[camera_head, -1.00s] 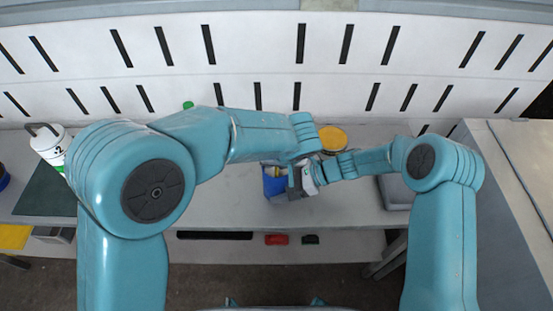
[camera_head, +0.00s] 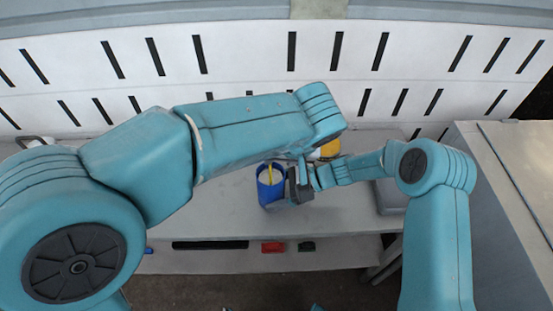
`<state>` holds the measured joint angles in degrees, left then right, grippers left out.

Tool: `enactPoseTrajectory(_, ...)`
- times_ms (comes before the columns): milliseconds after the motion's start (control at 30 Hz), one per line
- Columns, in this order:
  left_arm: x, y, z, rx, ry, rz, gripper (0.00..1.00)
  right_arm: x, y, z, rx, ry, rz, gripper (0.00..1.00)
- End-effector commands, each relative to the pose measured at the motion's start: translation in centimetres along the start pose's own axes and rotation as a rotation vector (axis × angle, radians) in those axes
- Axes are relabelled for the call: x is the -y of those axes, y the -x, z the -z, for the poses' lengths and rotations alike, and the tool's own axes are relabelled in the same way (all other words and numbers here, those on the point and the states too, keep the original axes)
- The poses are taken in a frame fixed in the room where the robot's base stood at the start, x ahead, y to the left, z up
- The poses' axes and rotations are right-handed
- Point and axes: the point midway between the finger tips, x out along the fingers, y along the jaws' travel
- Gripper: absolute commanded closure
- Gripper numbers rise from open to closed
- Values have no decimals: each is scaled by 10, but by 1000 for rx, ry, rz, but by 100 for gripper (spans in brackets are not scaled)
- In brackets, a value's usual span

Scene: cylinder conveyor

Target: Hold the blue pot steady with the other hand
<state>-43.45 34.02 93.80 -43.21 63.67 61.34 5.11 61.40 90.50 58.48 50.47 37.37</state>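The blue pot (camera_head: 273,194) stands upright on the grey table near its front edge, with something pale inside. A thin yellow thing (camera_head: 270,173) sticks up out of it. My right gripper (camera_head: 296,190) is at the pot's right side, touching it or very close; its fingers are small and partly hidden, so I cannot tell whether it grips the wall. My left arm (camera_head: 250,125) reaches across behind and above the pot.
A yellow round thing (camera_head: 330,149) lies behind my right wrist, partly covered. A grey tray (camera_head: 391,197) is at the right. A red item (camera_head: 272,247) and a dark green item (camera_head: 306,246) lie below the table's front edge. A slotted white wall (camera_head: 245,52) closes off the back.

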Motion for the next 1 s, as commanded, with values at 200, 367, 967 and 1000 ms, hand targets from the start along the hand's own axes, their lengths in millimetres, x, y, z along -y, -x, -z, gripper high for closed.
enactPoseTrajectory(200,0,4,0,0,0,0,62,0,0,-1,1,1,0,55)
enactPoseTrajectory(367,0,4,0,0,0,0,62,0,0,-1,1,1,0,55)
enactPoseTrajectory(967,0,3,0,0,0,0,62,1,42,-1,0,1,6,0)
enactPoseTrajectory(1000,0,3,0,0,0,0,62,1,52,0,-1,1,6,0)
